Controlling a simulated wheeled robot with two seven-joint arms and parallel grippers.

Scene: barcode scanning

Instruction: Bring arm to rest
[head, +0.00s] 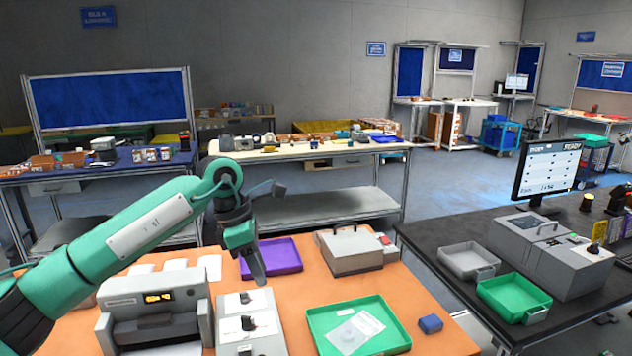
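My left arm, green and grey, reaches in from the left over the orange table (450,343). My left gripper (256,272) points down above the table, in front of the purple tray (285,256) and behind the grey device with a knob (250,322). Its fingers overlap in this view, so I cannot tell whether they are open or shut, and I see no object in them. My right gripper is not in view. A green tray (322,316) on the table holds a clear packet with a white label (352,330).
A grey printer-like machine (155,308) stands front left. The dark right-hand table (440,232) bears a monitor (547,170), a grey bin (467,260) and a green bin (513,296).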

